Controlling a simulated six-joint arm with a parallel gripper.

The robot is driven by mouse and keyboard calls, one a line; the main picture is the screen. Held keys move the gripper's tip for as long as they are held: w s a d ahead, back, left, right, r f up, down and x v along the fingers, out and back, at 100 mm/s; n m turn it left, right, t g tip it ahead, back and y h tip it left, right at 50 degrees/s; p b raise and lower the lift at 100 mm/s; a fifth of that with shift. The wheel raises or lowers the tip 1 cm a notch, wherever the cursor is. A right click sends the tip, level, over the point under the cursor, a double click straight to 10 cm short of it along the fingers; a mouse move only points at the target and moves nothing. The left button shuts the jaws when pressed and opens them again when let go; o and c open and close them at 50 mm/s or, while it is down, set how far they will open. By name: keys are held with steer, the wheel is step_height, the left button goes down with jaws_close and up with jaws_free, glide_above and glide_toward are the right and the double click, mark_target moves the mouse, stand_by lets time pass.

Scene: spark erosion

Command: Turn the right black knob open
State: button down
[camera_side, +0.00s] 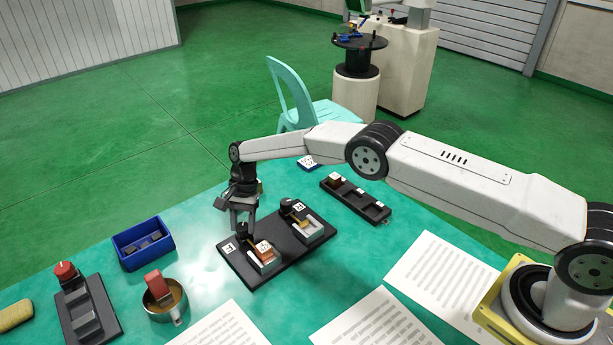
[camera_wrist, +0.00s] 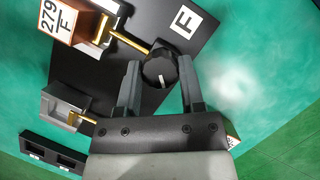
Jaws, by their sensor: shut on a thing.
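A black board (camera_side: 283,262) lies on the teal table and carries two small fixtures, each with a black knob. My gripper (camera_side: 243,226) points down at the picture's left fixture. In the wrist view my gripper (camera_wrist: 159,64) has one finger on each side of that fixture's round black knob (camera_wrist: 158,72) and is shut on it. A short white mark on the knob points toward the bottom of the wrist view. A gold rod links the knob to an orange block (camera_wrist: 58,22) reading 279 F. The other knob (camera_side: 287,203) stands free, to the right in the side view.
A black tray (camera_side: 355,201) lies behind the board. A blue bin (camera_side: 143,245), a metal cup (camera_side: 163,299) and a stand with a red knob (camera_side: 66,272) are at the left. Paper sheets (camera_side: 377,322) cover the front. A turquoise chair (camera_side: 290,92) stands beyond the table.

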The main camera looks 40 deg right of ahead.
mark_target(243, 225)
steer(key=shift+f+n+g+h, duration=0.1)
steer(key=shift+n+g+h, duration=0.2)
steer(key=shift+n, duration=1)
steer(key=shift+c, duration=1)
jaws_free()
steer(key=shift+w, duration=0.1)
steer(key=shift+v, duration=2.4)
step_height(243, 225, up, 7)
steer(key=shift+w, duration=0.1)
